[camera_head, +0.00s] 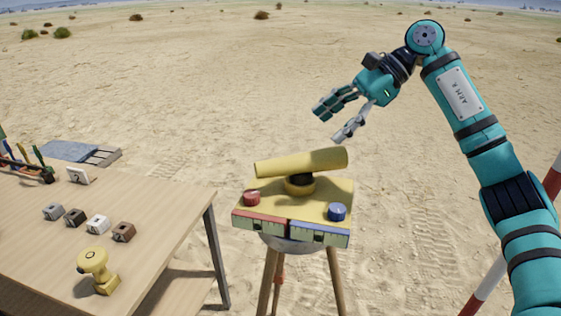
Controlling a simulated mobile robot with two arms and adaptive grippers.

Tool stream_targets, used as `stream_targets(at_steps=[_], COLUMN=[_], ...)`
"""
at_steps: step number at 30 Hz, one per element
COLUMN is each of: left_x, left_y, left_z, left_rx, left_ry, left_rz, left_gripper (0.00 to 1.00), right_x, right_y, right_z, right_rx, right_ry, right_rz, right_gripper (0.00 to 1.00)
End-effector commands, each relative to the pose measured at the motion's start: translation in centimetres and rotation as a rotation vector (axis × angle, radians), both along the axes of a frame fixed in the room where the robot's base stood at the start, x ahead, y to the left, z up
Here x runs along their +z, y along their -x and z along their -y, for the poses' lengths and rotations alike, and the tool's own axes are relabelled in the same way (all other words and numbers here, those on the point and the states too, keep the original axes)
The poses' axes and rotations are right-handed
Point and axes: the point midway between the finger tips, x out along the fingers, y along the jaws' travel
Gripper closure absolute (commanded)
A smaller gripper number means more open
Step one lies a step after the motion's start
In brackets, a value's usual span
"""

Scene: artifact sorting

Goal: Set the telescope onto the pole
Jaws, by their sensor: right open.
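A yellow tapered tube, which looks like the telescope (300,162), lies nearly level across a short round mount (299,186). The mount stands on a yellow instrument platform (325,203) carried by a tripod (336,275). Whether the mount is the pole, and whether the tube is seated on it or only resting, I cannot tell. My right gripper (333,122) is open and empty, above and slightly right of the tube, with its fingers apart and not touching it. My left gripper is out of view.
The platform carries a red knob (252,198) and a blue knob (337,211). A wooden table (165,215) at left holds several small cubes and a yellow knobbed object (95,265). A red-and-white striped pole (491,279) leans at right. Sand behind is open.

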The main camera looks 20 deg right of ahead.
Motion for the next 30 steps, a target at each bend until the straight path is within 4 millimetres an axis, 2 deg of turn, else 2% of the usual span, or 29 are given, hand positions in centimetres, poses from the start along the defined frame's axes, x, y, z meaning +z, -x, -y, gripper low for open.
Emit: stream_targets(at_steps=[1,3,6,8,13,16,22,27,30], left_x=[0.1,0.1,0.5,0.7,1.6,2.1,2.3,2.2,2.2], left_y=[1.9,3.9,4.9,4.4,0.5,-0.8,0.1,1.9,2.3], left_z=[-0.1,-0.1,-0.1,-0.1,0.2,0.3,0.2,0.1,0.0], left_rx=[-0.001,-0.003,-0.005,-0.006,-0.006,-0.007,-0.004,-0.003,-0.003], left_ry=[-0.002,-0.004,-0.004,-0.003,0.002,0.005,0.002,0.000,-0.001], left_rz=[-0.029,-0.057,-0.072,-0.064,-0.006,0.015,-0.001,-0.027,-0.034], left_gripper=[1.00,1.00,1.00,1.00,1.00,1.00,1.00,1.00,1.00], right_x=[-0.9,-2.0,-3.4,-4.3,-6.7,-7.9,-9.4,-9.8,-9.9], right_y=[-0.2,-0.4,-0.9,-1.1,-1.8,-2.1,-2.5,-2.6,-2.6], right_z=[-0.9,-2.0,-3.5,-4.5,-7.0,-8.2,-9.6,-9.9,-9.9], right_rx=[0.004,0.005,0.003,0.004,0.004,0.002,0.002,0.000,0.000], right_ry=[0.003,0.001,0.000,0.000,-0.002,-0.002,-0.001,-0.002,-0.001], right_rz=[-0.005,-0.005,-0.005,-0.006,-0.005,-0.003,-0.002,-0.001,-0.001], right_gripper=[0.34,0.34,0.34,0.34,0.34,0.34,0.34,0.34,0.34])
